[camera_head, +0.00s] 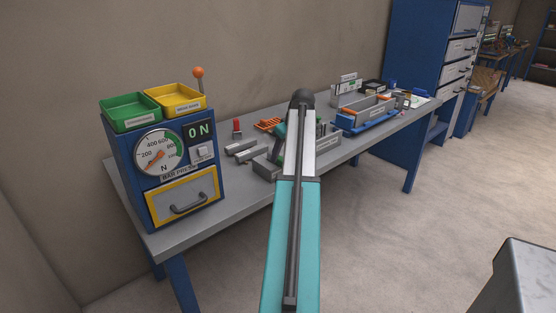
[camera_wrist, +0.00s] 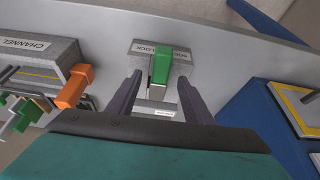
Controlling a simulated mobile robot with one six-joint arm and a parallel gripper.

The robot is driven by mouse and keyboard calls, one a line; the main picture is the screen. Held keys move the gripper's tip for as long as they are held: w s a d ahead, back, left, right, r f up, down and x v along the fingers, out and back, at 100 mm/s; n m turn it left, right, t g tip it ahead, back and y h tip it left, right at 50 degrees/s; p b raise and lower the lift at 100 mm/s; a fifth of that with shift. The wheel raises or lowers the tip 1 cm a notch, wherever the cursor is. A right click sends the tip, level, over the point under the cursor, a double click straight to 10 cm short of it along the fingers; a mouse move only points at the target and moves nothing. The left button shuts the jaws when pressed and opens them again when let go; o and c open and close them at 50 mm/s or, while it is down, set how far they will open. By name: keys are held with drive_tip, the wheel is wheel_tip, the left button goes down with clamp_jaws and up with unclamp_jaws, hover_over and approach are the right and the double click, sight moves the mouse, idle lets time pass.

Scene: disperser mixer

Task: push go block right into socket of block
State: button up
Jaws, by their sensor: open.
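The green block covers the middle of the grey block's top, so the socket and the seating depth cannot be told. My gripper (camera_wrist: 160,78) is open, with one dark finger on each side of the green block. A gap shows on the left; contact on the right is unclear. In the head view my arm hides the gripper and most of this spot.
A blue tray (camera_head: 375,122) lies farther along.

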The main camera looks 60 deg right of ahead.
drive_tip(key=shift+x, duration=0.8)
clamp_jaws()
